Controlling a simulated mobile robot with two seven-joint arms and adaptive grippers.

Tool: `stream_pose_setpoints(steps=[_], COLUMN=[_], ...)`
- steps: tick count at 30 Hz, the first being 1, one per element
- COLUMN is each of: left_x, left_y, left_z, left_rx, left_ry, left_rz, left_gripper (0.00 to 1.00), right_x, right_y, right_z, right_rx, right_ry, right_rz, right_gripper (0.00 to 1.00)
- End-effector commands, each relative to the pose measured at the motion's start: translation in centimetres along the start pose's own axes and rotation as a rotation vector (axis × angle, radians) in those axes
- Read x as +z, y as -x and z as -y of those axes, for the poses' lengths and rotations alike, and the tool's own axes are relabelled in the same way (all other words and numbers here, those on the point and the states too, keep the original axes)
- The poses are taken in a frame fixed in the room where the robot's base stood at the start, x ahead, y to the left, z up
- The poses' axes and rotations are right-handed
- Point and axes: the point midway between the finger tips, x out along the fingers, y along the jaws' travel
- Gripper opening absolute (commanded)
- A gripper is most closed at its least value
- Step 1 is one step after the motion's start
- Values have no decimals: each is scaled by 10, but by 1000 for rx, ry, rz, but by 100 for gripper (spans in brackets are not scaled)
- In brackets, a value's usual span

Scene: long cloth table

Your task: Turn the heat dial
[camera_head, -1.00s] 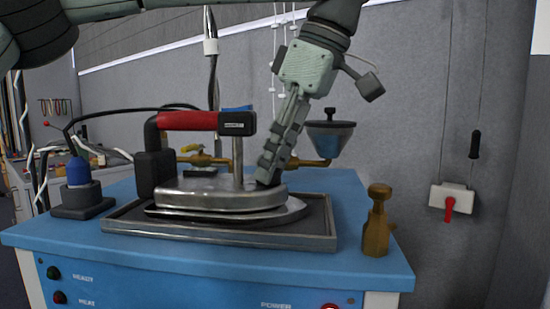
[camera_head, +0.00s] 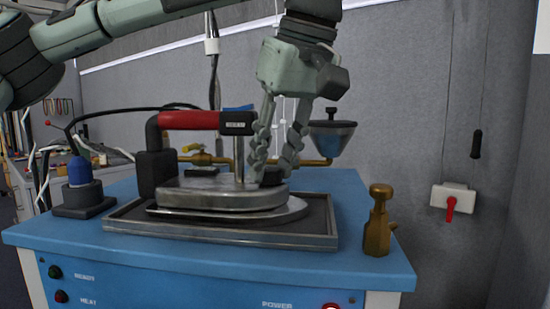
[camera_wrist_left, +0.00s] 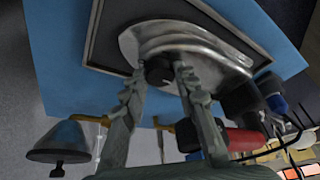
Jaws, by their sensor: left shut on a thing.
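The iron, with a metal body (camera_head: 222,194) and a red handle (camera_head: 190,121), sits flat on a dark pad in a metal tray. The dark heat dial (camera_head: 269,176) is on top of the iron, near its right end. My left gripper (camera_head: 270,176) comes down from above with its fingers on either side of the dial. In the left wrist view the dial (camera_wrist_left: 159,70) shows as a black knob between the two fingertips (camera_wrist_left: 158,74), and the gripper is shut on it. The fingers partly hide the dial in the head view. My right gripper is not in view.
The metal tray (camera_head: 120,223) lies on the blue bench (camera_head: 368,215). A brass bottle (camera_head: 378,225) stands at the right front, a blue-capped item (camera_head: 80,180) at the left. A funnel cup (camera_head: 332,138) stands behind. A black cable (camera_head: 110,113) runs from the handle.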

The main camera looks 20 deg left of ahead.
Motion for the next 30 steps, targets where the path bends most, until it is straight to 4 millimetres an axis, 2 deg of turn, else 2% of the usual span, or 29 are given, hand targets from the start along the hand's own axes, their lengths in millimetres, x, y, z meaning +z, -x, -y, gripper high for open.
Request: stream_pose_setpoints(steps=[13,30], left_x=[-1,0], left_y=[0,0], left_z=[2,3], left_rx=[104,125], left_ry=[-246,-298], left_rz=[-6,-6], left_gripper=[0,0], right_x=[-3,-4], right_y=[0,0], right_z=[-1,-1], right_rx=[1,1], right_ry=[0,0], right_rz=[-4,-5], right_gripper=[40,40])
